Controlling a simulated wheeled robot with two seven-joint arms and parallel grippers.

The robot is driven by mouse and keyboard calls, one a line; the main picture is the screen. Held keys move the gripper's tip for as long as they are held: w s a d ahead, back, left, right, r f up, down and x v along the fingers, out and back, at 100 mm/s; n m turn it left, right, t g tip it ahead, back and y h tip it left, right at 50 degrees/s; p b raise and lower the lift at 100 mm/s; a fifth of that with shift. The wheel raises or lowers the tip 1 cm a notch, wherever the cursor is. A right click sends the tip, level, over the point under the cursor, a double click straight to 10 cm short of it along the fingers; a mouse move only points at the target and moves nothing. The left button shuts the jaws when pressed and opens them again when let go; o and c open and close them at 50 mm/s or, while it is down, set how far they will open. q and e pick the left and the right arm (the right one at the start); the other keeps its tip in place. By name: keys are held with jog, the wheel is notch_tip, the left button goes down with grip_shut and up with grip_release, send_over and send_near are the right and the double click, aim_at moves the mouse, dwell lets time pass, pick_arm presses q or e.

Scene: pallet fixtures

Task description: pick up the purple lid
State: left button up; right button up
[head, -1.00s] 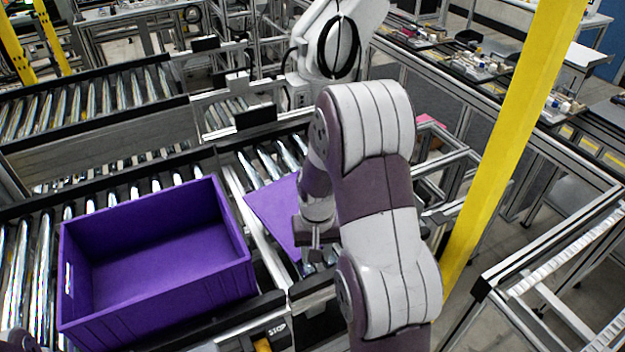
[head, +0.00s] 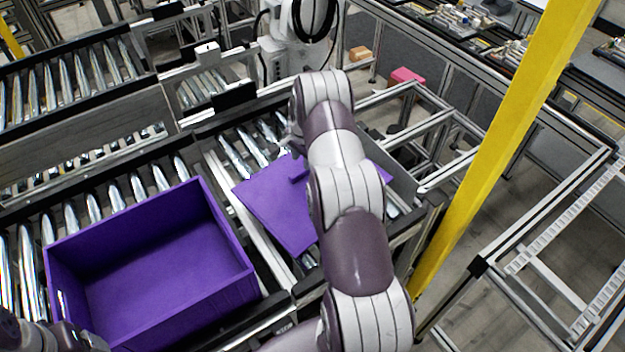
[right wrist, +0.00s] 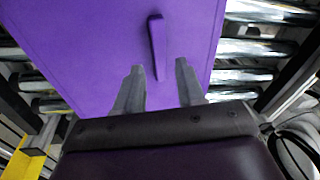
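The flat purple lid (head: 272,208) lies on the roller conveyor right of the purple crate, partly hidden by my right arm. Its raised bar handle (head: 299,172) shows beside the arm. In the right wrist view the lid (right wrist: 85,45) fills the upper middle, with the handle (right wrist: 157,45) pointing toward my right gripper (right wrist: 159,66). The two fingers are apart, one on each side of the handle's near end in the picture; I see no contact. In the head view the arm hides most of this gripper. Part of my left arm shows at the bottom left corner; its fingers cannot be made out.
The open, empty purple crate (head: 240,285) stands on the rollers at left. Metal conveyor rails (head: 255,240) run between crate and lid. A yellow post (head: 490,165) and metal frames stand at right. A pink box (head: 407,75) lies farther back.

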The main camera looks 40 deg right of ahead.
aim_at(302, 170)
jog(key=f+p, duration=0.1)
jog(key=f, duration=0.1)
jog(key=f+p, duration=0.2)
jog(key=shift+w+d+f, duration=0.1)
jog(key=shift+w+f, duration=0.1)
jog(key=shift+f, duration=0.4)
jog(key=shift+w+d+f, duration=0.1)
jog(key=shift+w+f, duration=0.1)
jog(key=shift+f, duration=0.1)
jog(key=c, duration=0.7)
jog(key=shift+r, duration=0.1)
grip_shut()
